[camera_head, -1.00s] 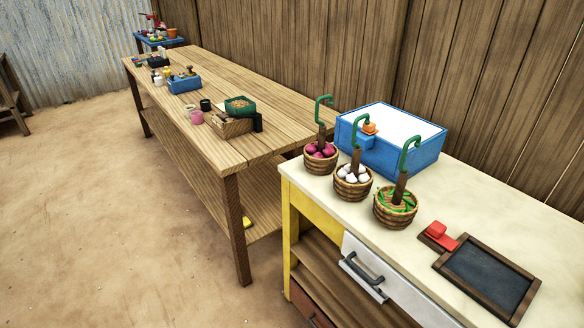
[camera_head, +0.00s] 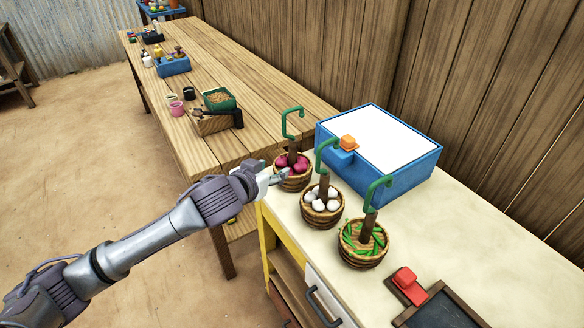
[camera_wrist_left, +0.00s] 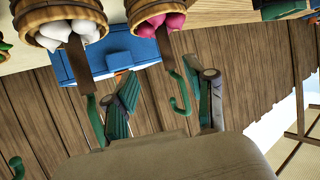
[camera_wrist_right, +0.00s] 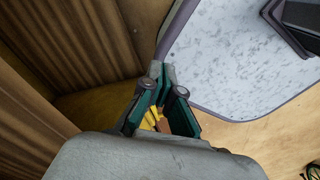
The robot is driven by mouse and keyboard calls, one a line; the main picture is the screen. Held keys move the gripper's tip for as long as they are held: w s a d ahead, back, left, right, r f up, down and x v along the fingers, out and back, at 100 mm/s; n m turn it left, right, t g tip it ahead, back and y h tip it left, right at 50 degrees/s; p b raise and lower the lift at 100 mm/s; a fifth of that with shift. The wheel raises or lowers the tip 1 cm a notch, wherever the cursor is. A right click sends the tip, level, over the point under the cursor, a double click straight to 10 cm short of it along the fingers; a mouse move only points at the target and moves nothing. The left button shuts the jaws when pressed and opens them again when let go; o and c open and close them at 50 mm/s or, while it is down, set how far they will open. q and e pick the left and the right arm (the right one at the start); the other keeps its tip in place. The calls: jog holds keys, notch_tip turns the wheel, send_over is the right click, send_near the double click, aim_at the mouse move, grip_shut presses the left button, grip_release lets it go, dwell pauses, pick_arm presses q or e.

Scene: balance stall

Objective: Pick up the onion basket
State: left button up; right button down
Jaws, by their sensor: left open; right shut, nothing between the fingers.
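The onion basket (camera_head: 298,184), a small wooden bucket of red-purple onions with a green hook handle (camera_head: 291,122) on a brown post, stands upright at the counter's left end. My left gripper (camera_head: 276,178) is beside its left side, at about rim height, partly covering it. In the left wrist view, where things appear upside down, the open left gripper (camera_wrist_left: 171,82) has the green hook (camera_wrist_left: 179,92) showing between its fingers, and the onion basket (camera_wrist_left: 150,10) at the top. I cannot tell whether they touch. My right gripper (camera_wrist_right: 166,88) is shut and empty, outside the head view.
A basket of white bulbs (camera_head: 322,214) stands close right of the onions, then one of green pods (camera_head: 362,254). A blue scale (camera_head: 400,185) with a white top is behind. A red block (camera_head: 405,279) lies in front right. A long wooden table (camera_head: 235,152) is at left.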

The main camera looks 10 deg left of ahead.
aim_at(291, 149)
pick_arm(q)
jog(key=w, duration=0.5)
jog(key=w+f+p, duration=0.1)
jog(key=w, duration=0.2)
jog(key=shift+w+d, duration=0.3)
jog(key=shift+w, duration=0.05)
jog(key=shift+d+p+x, duration=0.15)
jog(key=shift+p+x, duration=0.2)
jog(key=shift+x, duration=1.2)
jog(key=shift+d+p+x, duration=0.15)
jog(key=shift+p+x, duration=0.15)
jog(key=shift+x, duration=1.25)
jog(key=shift+s+f, duration=0.1)
pick_arm(e)
jog(key=shift+w+d+r, duration=0.3)
jog(key=shift+r, duration=0.3)
jog(key=shift+w+d+r, duration=0.25)
jog(key=shift+r, duration=0.3)
jog(key=shift+a, duration=0.1)
pick_arm(q)
jog(key=shift+c, duration=1.2)
grip_shut()
pick_arm(e)
jog(key=shift+a, duration=0.1)
pick_arm(q)
jog(key=shift+t, duration=0.3)
